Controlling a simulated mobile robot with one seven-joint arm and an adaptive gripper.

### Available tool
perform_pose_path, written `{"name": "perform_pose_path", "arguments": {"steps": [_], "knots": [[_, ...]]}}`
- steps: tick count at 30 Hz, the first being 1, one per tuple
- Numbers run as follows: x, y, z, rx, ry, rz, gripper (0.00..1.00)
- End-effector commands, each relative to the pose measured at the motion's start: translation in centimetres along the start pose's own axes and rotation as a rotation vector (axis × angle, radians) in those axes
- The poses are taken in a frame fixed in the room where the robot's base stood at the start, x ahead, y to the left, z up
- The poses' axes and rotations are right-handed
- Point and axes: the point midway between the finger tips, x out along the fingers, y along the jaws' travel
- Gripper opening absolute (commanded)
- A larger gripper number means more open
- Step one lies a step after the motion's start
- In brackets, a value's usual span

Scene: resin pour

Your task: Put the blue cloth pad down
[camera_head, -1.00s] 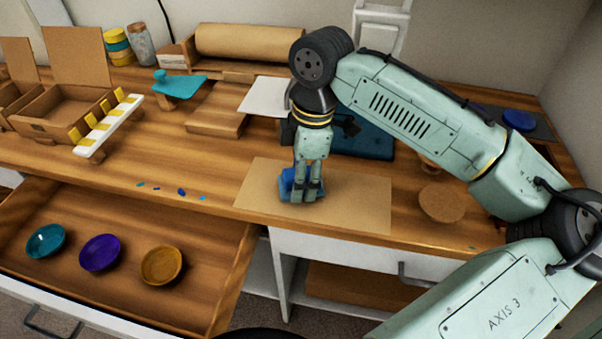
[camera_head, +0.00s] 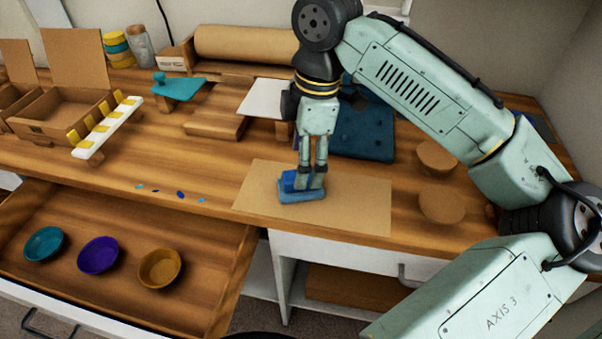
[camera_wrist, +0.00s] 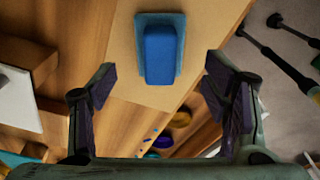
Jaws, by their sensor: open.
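The blue cloth pad (camera_head: 301,190) lies flat on the tan paper sheet (camera_head: 352,208) near the table's front edge. It has a darker blue raised grip on a paler blue base. It also shows whole in the wrist view (camera_wrist: 160,50), apart from the fingers. My gripper (camera_head: 313,180) is just above and behind the pad in the head view. In the wrist view my gripper (camera_wrist: 158,80) has its two fingers spread wide with nothing between them.
Below the table front, an open drawer (camera_head: 215,262) holds a teal bowl (camera_head: 44,243), a purple bowl (camera_head: 98,255) and an ochre bowl (camera_head: 160,267). Several blue chips (camera_head: 181,195) lie left of the sheet. A dark blue mat (camera_head: 365,132) and round cork pieces (camera_head: 442,205) are behind and right.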

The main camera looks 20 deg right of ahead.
Motion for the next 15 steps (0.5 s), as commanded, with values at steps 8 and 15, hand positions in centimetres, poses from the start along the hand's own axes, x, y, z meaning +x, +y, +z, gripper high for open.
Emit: {"name": "perform_pose_path", "arguments": {"steps": [8, 15], "knots": [[-5.4, 0.1, 0.0, -0.001, -0.001, 0.001, 0.69], [-7.0, 0.0, -0.1, -0.002, -0.001, 0.000, 0.69]]}}
